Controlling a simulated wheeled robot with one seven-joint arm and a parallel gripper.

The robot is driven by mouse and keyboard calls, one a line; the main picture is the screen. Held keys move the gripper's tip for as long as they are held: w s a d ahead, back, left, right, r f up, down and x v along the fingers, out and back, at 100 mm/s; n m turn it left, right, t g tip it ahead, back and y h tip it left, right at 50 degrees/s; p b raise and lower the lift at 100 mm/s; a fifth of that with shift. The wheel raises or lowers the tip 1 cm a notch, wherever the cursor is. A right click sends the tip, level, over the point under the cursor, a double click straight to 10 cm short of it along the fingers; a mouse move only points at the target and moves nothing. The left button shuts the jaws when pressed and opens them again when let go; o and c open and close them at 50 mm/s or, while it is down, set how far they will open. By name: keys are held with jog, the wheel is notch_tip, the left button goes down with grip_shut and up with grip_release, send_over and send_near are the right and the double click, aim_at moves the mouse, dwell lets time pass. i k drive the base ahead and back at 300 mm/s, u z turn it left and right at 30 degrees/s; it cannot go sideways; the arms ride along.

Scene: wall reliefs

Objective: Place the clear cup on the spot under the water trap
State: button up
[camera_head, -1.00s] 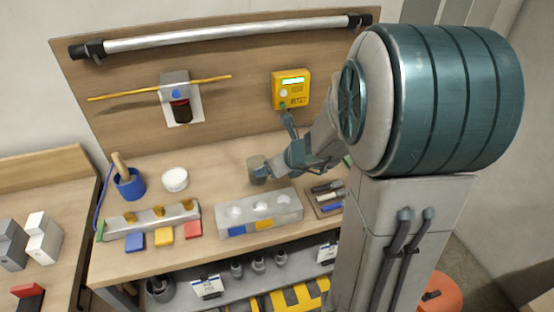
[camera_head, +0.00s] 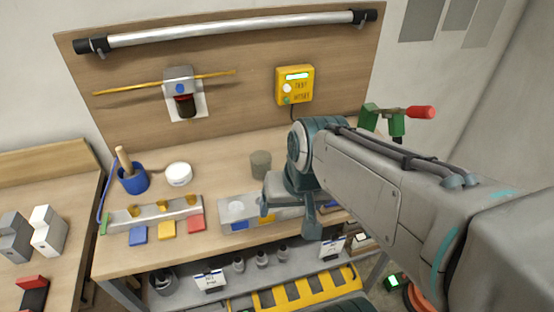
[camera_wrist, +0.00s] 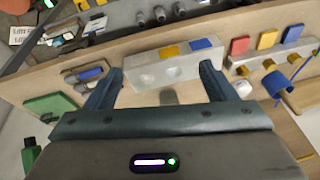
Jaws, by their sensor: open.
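The clear cup (camera_head: 261,164), a greyish see-through beaker, stands upright on the bench behind the holed grey block. In the wrist view the cup (camera_wrist: 168,97) shows small and partly hidden, beyond my gripper's body between the finger bases. My gripper (camera_wrist: 163,72) is open and empty; in the head view the gripper (camera_head: 288,212) hangs in front of the cup, over the block, apart from the cup. The water trap (camera_head: 183,88), a grey unit with a dark bowl, is on the upright board.
The grey block (camera_head: 237,210) and a blue cup with a tool (camera_head: 133,179) stand on the bench. A white round container (camera_head: 178,174) sits below the trap, near the rail (camera_head: 155,213) with brass fittings. A yellow tester (camera_head: 294,85) hangs right.

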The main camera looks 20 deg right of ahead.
aim_at(196, 150)
jog(key=u, duration=1.9)
jog(key=k, duration=1.1)
jog(key=z, duration=0.8)
